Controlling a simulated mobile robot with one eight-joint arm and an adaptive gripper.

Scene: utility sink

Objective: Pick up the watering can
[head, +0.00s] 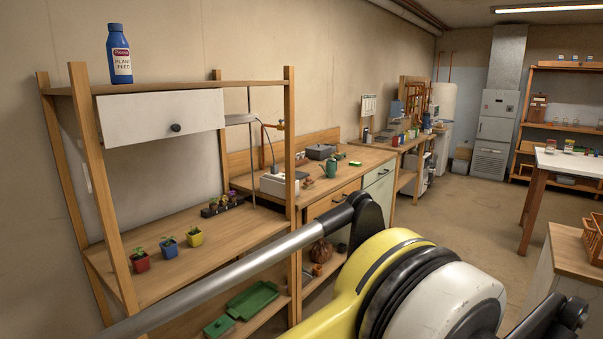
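A small green watering can (331,168) stands on the wooden bench (365,160) beyond the potting shelf, in the middle of the head view. It looks upright and rests on the bench top, to the right of a pale box-like basin. My gripper is not in view. Only a thick part of my own arm shows, large and close in the lower middle and right, well apart from the can.
A wooden shelf (200,260) with small potted plants (168,246) and a blue plant feed bottle (119,54) stands at the left. A dark box (320,152) sits behind the can. A white-topped table (570,164) stands at the right. Open floor (455,210) lies between.

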